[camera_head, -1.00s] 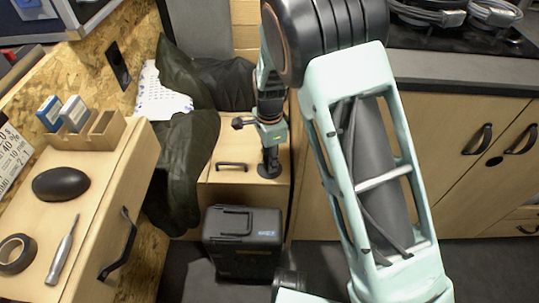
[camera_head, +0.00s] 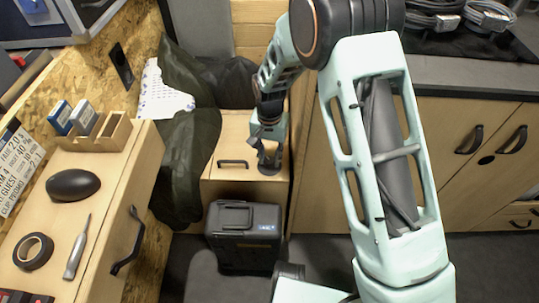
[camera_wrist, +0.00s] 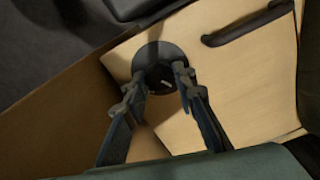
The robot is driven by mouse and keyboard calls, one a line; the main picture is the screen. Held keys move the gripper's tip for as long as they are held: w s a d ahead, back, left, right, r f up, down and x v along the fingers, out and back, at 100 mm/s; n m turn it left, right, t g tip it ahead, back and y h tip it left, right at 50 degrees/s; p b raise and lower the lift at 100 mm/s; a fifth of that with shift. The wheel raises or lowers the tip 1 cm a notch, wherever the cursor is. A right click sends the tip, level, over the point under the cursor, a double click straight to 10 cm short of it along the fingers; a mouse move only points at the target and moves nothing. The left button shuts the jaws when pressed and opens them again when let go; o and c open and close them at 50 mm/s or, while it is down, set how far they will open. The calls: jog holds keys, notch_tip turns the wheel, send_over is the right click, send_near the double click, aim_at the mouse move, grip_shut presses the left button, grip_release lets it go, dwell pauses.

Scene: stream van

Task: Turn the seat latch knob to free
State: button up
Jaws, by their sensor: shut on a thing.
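The seat latch knob is a round black disc with a raised middle and a small pale mark. It sits on the light wooden seat box (camera_head: 226,184), near its right edge. In the wrist view the knob (camera_wrist: 160,57) lies between my fingertips, one on its left and one on its right. My gripper (camera_head: 269,157) points down at the knob from above in the head view and is shut on it. The fingertips (camera_wrist: 158,79) hide part of the knob's sides, and the gripper hides much of it in the head view.
A black handle (camera_head: 233,163) is on the seat box, left of the knob. A black case (camera_head: 243,235) stands on the floor in front. A dark jacket (camera_head: 185,150) drapes over the left side. Wooden cabinets (camera_head: 455,150) stand at right.

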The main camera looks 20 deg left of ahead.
aim_at(269, 160)
jog(key=shift+n, duration=1.2)
jog(key=o, duration=1.2)
jog(key=shift+c, duration=0.2)
notch_tip(269, 160, up, 12)
